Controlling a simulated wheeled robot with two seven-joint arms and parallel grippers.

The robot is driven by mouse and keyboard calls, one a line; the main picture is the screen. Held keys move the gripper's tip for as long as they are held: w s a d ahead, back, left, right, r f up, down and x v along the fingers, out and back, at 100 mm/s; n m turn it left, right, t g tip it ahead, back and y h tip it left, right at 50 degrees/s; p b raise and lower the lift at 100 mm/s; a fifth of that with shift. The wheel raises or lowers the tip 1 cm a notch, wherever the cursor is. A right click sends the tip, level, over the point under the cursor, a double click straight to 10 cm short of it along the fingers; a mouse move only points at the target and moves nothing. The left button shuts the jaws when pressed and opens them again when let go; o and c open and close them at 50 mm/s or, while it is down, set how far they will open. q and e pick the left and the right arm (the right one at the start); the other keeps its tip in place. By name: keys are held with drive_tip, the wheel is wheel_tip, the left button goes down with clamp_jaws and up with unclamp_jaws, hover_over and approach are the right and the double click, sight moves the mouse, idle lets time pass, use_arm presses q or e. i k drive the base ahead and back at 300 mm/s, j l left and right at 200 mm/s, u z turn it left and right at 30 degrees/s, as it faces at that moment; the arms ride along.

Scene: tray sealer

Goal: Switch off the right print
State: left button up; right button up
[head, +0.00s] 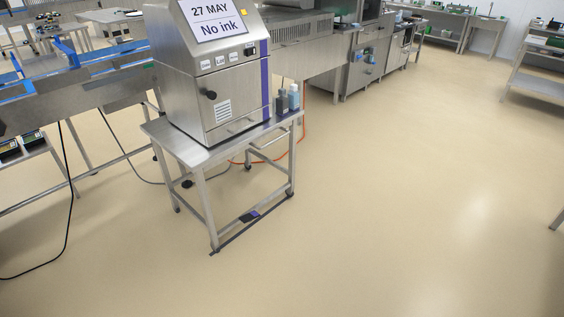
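A printer cabinet (222,95) in brushed steel with a purple side strip stands on a small steel table (214,153). A sign (212,17) on its upper front reads "27 MAY" and "No ink". Below the sign is a row of small labelled white buttons (219,60) and a dark switch (249,51) at the right end; I cannot read its position. A black knob (211,95) is on the front door. Neither of my grippers is in view.
Two small bottles (294,97) stand on the table right of the cabinet. A conveyor (80,85) runs behind and to the left. Black cables (66,205) and an orange hose (303,130) reach the floor. The floor (420,200) in front and to the right is clear.

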sight(249, 52)
drive_tip(key=i+l+u, duration=0.1)
drive_tip(key=i+l, duration=0.2)
drive_tip(key=i, duration=0.35)
drive_tip(key=i+l+u, duration=0.1)
drive_tip(key=i+l, duration=0.2)
drive_tip(key=i, duration=0.35)
drive_tip(key=i+l+u, duration=0.1)
drive_tip(key=i+l, duration=0.3)
drive_tip(key=i, duration=0.25)
drive_tip(key=i+l+u, duration=0.1)
drive_tip(key=i+l, duration=0.35)
drive_tip(key=i, duration=0.15)
